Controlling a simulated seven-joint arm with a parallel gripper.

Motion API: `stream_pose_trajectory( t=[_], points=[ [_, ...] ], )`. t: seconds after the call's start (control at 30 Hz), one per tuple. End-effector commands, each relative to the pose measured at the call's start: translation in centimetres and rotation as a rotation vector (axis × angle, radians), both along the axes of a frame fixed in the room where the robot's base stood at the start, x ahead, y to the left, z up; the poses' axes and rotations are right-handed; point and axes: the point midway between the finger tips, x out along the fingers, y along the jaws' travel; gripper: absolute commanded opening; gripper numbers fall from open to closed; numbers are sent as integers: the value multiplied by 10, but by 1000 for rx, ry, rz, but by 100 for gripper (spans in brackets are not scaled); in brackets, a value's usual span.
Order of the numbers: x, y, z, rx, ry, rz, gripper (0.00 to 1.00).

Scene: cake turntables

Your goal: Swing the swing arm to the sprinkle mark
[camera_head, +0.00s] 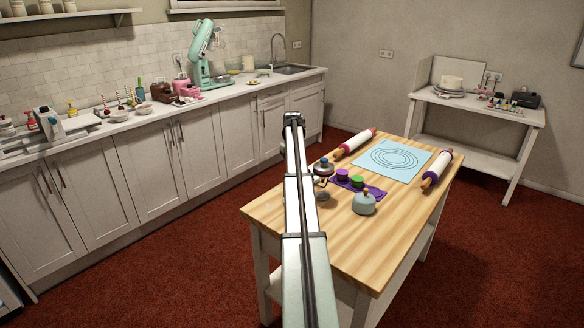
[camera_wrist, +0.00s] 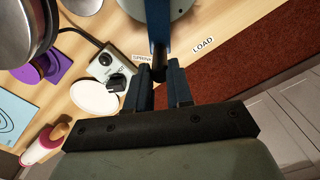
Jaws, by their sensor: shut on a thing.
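In the wrist view my gripper (camera_wrist: 165,76) is shut on the dark end of the swing arm. The swing arm (camera_wrist: 158,22) is a dark blue bar that runs up to the top of the picture, by a grey round part. The sprinkle mark (camera_wrist: 141,58) is a white label just left of the fingers, its right end hidden by them. The load mark (camera_wrist: 203,45) is a white label further right. The bar's end lies between the labels, nearer the sprinkle mark. In the head view my own arm hides the gripper and most of the swing arm's station.
A grey box with a black knob (camera_wrist: 106,60) and a white disc (camera_wrist: 95,100) lie left of the fingers. The wooden table (camera_head: 400,225) also bears a blue mat (camera_head: 409,151), two rolling pins (camera_head: 437,170) and a grey-blue domed thing (camera_head: 364,205). The table edge is close on the right in the wrist view.

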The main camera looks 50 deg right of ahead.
Motion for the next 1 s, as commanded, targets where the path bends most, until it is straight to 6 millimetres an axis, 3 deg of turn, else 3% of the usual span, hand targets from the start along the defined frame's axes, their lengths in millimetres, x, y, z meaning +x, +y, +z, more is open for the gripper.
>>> stream_pose_trajectory(
  t=[0.6,1.0],
  points=[
    [-21,-18,0,3,3,0,2],
    [-23,-20,0,3,3,0,2]
  ],
)
